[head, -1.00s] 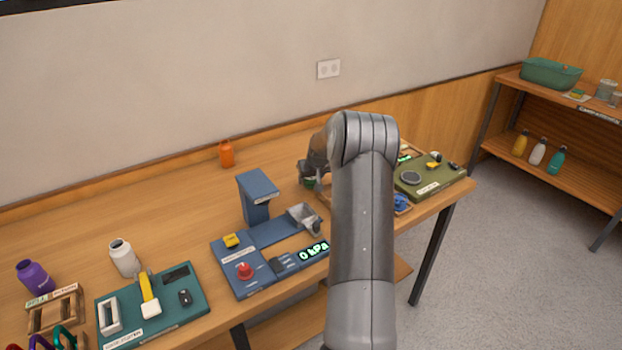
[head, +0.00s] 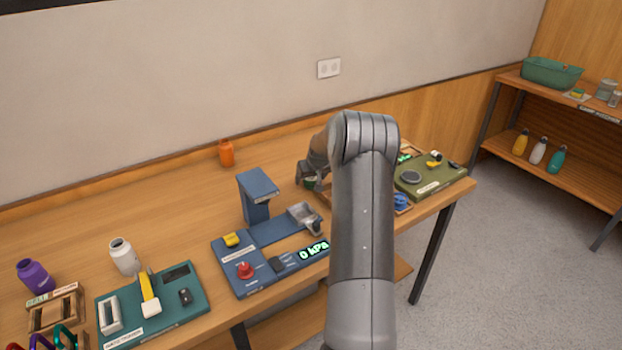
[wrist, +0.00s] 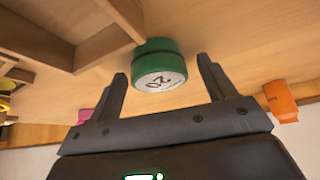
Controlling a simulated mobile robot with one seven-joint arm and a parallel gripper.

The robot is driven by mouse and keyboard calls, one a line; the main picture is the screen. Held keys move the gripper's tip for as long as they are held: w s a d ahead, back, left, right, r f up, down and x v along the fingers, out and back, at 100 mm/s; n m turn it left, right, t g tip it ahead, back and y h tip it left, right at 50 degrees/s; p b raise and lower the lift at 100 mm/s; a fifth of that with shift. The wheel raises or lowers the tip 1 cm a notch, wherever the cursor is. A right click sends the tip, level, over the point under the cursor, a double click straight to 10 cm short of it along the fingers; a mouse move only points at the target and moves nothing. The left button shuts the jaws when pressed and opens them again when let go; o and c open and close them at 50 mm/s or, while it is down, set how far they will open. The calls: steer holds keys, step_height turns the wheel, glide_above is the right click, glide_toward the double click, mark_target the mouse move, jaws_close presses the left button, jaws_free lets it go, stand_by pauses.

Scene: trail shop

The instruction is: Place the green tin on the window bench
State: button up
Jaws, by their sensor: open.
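The green tin (wrist: 160,65) shows in the wrist view with its pale, marked end toward the camera, on the wooden bench top (wrist: 235,55). My gripper (wrist: 162,75) is open, its two dark fingers pointing toward the tin, one on each side in the picture. I cannot tell whether the tin is fully between the fingertips. Which surface is the window bench is not clear from the views.
A blue pressure rig (head: 270,240) stands left of my arm, and an olive board (head: 432,180) lies to its right. An orange bottle (head: 226,153) stands near the wall. A wooden divided tray (wrist: 75,35) is close to the tin. A shelf unit (head: 520,95) stands far right.

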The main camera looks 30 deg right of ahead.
steer(key=v, duration=1.1)
steer(key=s+a+r+n, duration=0.1)
steer(key=s+a+r, duration=0.3)
steer(key=a+r, duration=0.5)
steer(key=s+a+r, duration=0.3)
steer(key=s+a, duration=0.7)
steer(key=s+a+r+n, duration=0.1)
steer(key=s+a+r, duration=0.3)
steer(key=s+a, duration=0.6)
steer(key=shift+s+a+r+y, duration=0.3)
steer(key=shift+a, duration=0.4)
steer(key=shift+o, duration=0.4)
steer(key=s+a+f, duration=0.1)
steer(key=s+a, duration=0.1)
steer(key=s, duration=0.4)
steer(key=s+a+f, duration=0.2)
steer(key=s, duration=0.5)
steer(key=shift+a+n+y, duration=0.3)
steer(key=shift+a+y, duration=0.1)
steer(key=shift+r, duration=0.1)
